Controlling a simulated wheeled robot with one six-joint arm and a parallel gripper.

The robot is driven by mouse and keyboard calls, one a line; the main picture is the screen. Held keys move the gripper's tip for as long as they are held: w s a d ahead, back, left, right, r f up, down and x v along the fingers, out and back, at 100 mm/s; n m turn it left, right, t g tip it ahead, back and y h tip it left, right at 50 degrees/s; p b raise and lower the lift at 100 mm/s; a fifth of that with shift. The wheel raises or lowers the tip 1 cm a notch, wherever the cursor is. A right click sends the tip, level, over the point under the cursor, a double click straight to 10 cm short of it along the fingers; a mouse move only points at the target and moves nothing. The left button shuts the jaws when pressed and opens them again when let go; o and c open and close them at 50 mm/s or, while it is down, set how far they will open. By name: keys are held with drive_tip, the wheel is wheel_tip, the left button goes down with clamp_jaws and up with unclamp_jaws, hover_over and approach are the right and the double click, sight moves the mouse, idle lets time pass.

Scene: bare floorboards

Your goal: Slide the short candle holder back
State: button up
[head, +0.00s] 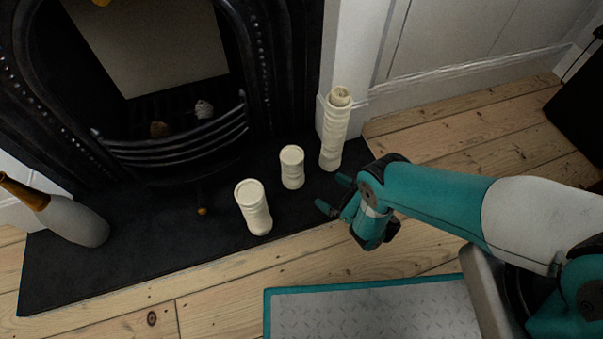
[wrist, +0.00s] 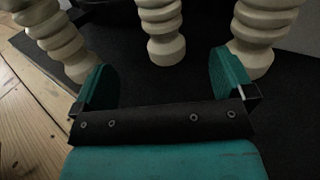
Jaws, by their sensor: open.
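The short candle holder (head: 292,170) is a cream ribbed cylinder standing upright on the black hearth, between two other cream holders. In the wrist view it appears to be the middle one (wrist: 165,40), with its top cut off by the frame. My gripper (head: 334,194) is open and empty, low over the right part of the hearth. Its teal fingers point toward the short holder, which stands a little beyond the fingertips and apart from them. In the wrist view the holder lines up with the gap between the fingers (wrist: 164,77).
A medium holder (head: 256,215) stands front left of the short one. The tall holder (head: 333,130) stands behind right, by the white surround. The fireplace grate (head: 180,145) is behind. A grey bottle-shaped object (head: 75,222) is at far left. Open hearth (head: 130,255) lies front left.

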sight(301, 173)
drive_tip(key=b+x, duration=0.2)
drive_tip(key=f+b+x, duration=0.1)
drive_tip(key=b, duration=0.1)
drive_tip(key=shift+w+a, duration=0.25)
drive_tip(key=shift+a, duration=0.05)
drive_tip(key=b+x, duration=0.1)
drive_tip(key=b, duration=0.3)
drive_tip(key=shift+w+a, duration=0.2)
drive_tip(key=shift+w, duration=0.05)
drive_tip(key=b, duration=0.4)
drive_tip(key=shift+w+a+r, duration=0.1)
drive_tip(key=shift+w+a, duration=0.15)
drive_tip(key=shift+a, duration=0.15)
drive_tip(key=b+x, duration=0.6)
drive_tip(key=x, duration=0.1)
drive_tip(key=shift+w+a+r+b, duration=0.4)
drive_tip(key=shift+w+a+b, duration=0.1)
drive_tip(key=shift+a+b, duration=0.1)
drive_tip(key=c, duration=1.3)
drive_tip(key=shift+w+d, duration=0.45)
drive_tip(key=shift+d, duration=0.2)
drive_tip(key=shift+w+d, duration=0.5)
drive_tip(key=shift+d, duration=0.15)
